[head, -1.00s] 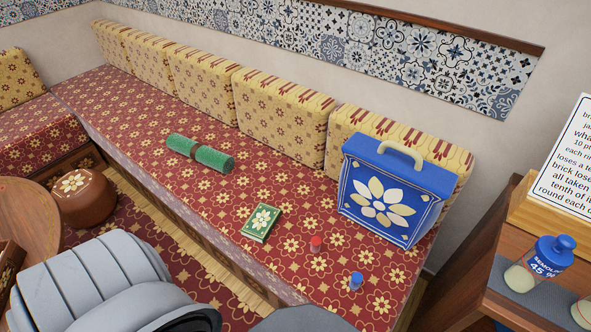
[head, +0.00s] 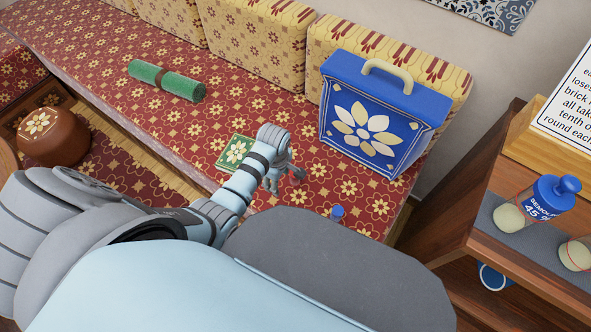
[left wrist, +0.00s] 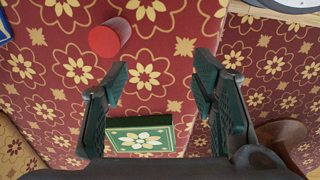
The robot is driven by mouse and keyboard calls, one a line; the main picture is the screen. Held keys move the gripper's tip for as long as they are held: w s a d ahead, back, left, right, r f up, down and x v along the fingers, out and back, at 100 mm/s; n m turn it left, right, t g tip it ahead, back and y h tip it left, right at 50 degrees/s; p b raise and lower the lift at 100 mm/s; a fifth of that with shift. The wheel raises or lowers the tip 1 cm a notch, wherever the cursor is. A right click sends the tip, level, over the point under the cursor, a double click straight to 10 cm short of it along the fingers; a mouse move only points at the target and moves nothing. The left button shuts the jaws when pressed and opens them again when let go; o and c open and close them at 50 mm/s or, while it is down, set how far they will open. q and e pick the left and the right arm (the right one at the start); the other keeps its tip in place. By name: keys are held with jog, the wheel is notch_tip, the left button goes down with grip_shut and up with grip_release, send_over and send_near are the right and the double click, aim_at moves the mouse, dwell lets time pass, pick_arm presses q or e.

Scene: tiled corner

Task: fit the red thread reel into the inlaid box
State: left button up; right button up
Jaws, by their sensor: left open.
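The red thread reel (left wrist: 109,38) shows in the left wrist view as a short red cylinder on the patterned seat. It is beyond my fingertips and to the left, touching neither finger. In the head view I cannot make it out; my gripper seems to cover it. My left gripper (head: 283,180) is open and empty above the seat, and its two fingers (left wrist: 160,85) show apart in the wrist view. The blue box (head: 370,125) with cream and gold petal inlay and a cream handle stands upright at the back right. My right gripper is not in view.
A flat green flower-patterned block (head: 235,150) lies left of my gripper and shows between the fingers (left wrist: 140,135). A blue reel (head: 337,213) stands near the seat's front edge. A green roll (head: 166,80) lies further left. A wooden shelf (head: 500,185) with jars is at right.

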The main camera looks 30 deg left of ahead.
pick_arm(q)
jog(key=w+d+r+n, duration=0.2)
jog(key=w+r+n, duration=0.5)
jog(key=r+n, duration=0.15)
jog(key=shift+g, duration=0.3)
jog(key=f+b, duration=0.3)
jog(key=f, duration=0.1)
jog(key=f+b, duration=0.2)
jog(key=f, duration=0.2)
jog(key=f+b, duration=0.3)
jog(key=f, duration=0.2)
jog(key=shift+s+d+b, duration=0.15)
jog(key=shift+s+b, duration=0.2)
jog(key=shift+r, duration=0.1)
jog(key=shift+c, duration=0.7)
jog(key=c, duration=0.6)
jog(key=shift+c, duration=1.4)
